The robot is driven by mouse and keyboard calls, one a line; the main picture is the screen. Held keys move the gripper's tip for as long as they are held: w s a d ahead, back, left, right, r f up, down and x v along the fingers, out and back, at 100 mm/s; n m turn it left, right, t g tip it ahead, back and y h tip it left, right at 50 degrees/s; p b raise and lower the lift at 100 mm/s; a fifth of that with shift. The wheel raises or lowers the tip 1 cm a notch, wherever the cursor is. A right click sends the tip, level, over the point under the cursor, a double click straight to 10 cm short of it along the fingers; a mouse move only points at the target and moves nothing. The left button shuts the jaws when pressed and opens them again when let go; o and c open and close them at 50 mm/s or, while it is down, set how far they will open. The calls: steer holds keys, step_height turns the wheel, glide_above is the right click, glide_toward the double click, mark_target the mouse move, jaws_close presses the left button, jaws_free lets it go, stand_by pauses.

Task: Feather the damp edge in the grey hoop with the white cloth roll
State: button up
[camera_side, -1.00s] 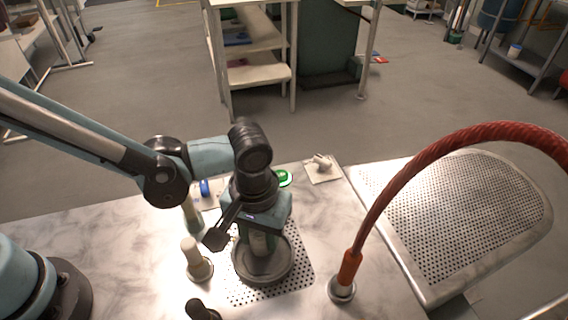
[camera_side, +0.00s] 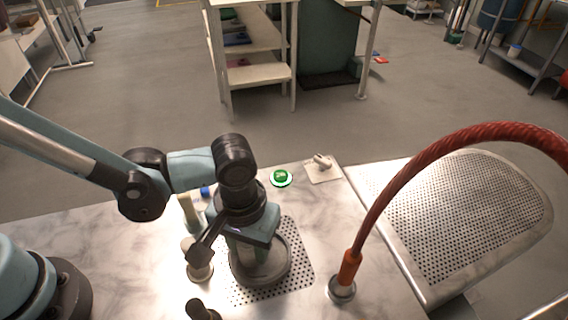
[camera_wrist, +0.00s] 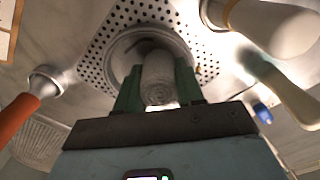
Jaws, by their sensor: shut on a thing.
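The grey hoop (camera_side: 286,266) lies on a perforated plate; it also shows in the wrist view (camera_wrist: 120,46). My gripper (camera_side: 250,256) points down into the hoop, covering part of it in the side view. In the wrist view its green fingers (camera_wrist: 157,92) are shut on the white cloth roll (camera_wrist: 160,78), whose round end faces the camera. The roll's far end is over the hoop's inside; I cannot tell whether it touches the surface. A dark streak shows inside the hoop near the roll. The damp edge is not clear.
Left of the hoop stand a cream-topped post (camera_side: 197,262), a cream-and-green tool (camera_side: 190,212) and a dark knob (camera_side: 202,311). A red hose (camera_side: 385,208) arches at right. A green round badge (camera_side: 281,177) and a cream pad (camera_side: 323,172) lie behind.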

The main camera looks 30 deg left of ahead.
steer(key=shift+s, duration=0.25)
steer(key=shift+w+r, duration=0.1)
steer(key=shift+r, duration=3.4)
steer(key=w+a+r, duration=0.2)
steer(key=a+r, duration=0.1)
steer(key=a, duration=0.5)
steer(key=w+a+r+m, duration=0.1)
steer(key=w+a+r, duration=0.2)
steer(key=a, duration=0.5)
steer(key=w+a+r, duration=0.3)
steer(key=a+r, duration=0.1)
steer(key=a, duration=0.4)
steer(key=shift+m, duration=0.4)
steer(key=shift+d, duration=0.1)
